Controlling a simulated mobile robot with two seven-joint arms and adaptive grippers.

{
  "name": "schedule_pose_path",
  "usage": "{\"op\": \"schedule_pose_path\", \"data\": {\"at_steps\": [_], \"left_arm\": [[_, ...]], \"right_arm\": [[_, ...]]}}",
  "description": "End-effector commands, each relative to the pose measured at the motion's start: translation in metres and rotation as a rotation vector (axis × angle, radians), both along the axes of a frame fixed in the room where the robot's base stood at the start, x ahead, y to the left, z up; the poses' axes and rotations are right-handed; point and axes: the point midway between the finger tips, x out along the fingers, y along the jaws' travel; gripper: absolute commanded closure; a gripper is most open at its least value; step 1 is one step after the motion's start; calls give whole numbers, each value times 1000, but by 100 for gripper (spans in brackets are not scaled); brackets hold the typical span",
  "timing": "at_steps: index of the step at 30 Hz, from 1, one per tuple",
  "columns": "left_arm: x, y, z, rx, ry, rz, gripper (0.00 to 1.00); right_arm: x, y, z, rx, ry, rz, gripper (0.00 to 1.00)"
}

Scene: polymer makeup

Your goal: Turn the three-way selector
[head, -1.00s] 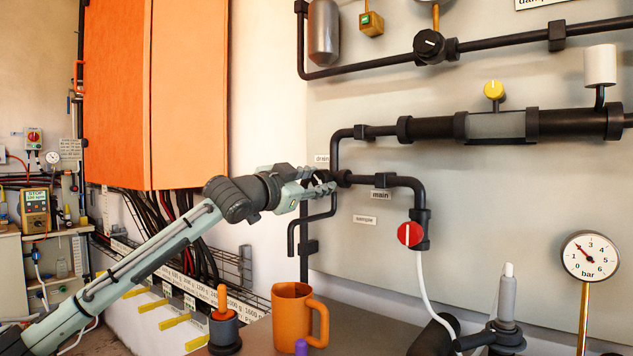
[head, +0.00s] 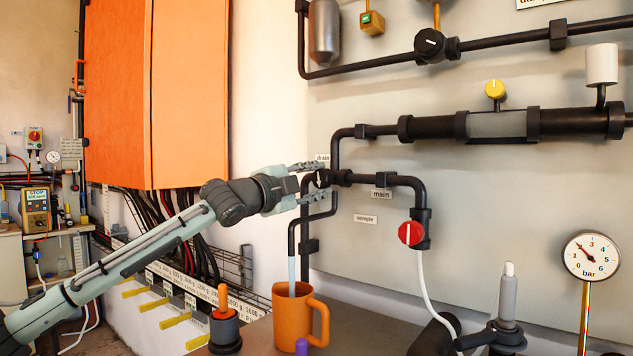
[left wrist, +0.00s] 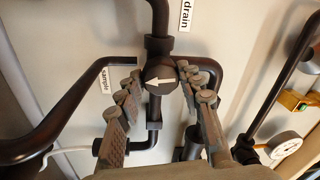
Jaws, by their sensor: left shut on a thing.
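The three-way selector (head: 322,178) is a dark round knob at a pipe junction on the grey panel. In the left wrist view its knob (left wrist: 158,78) carries a white arrow pointing left, toward the sample label (left wrist: 105,82). My left gripper (head: 319,181) is at the knob, its fingers on either side; the fingers also show in the left wrist view (left wrist: 160,82). It is shut on the knob. A drain label (head: 322,158), a main label (head: 381,194) and a sample label (head: 365,219) are nearby. My right gripper is out of view.
A pale blue stream (head: 291,270) falls from an open pipe end into the orange mug (head: 290,318) below. A red round knob (head: 410,233) and a pressure gauge (head: 590,256) are to the right. The orange cabinet (head: 190,90) stands left of the panel.

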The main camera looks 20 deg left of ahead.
Motion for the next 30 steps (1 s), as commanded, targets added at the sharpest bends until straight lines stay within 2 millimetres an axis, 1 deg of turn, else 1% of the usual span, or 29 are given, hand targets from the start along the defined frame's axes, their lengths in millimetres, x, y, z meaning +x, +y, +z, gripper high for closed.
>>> {"op": "schedule_pose_path", "data": {"at_steps": [16,17,21,30], "left_arm": [[0,0,0,22,-8,-1,92],[0,0,0,22,-8,-1,61],[0,0,0,22,-8,-1,44],[-1,0,0,22,-8,0,43]], "right_arm": [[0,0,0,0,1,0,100],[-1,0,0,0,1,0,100],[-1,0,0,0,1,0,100],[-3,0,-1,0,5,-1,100]]}}
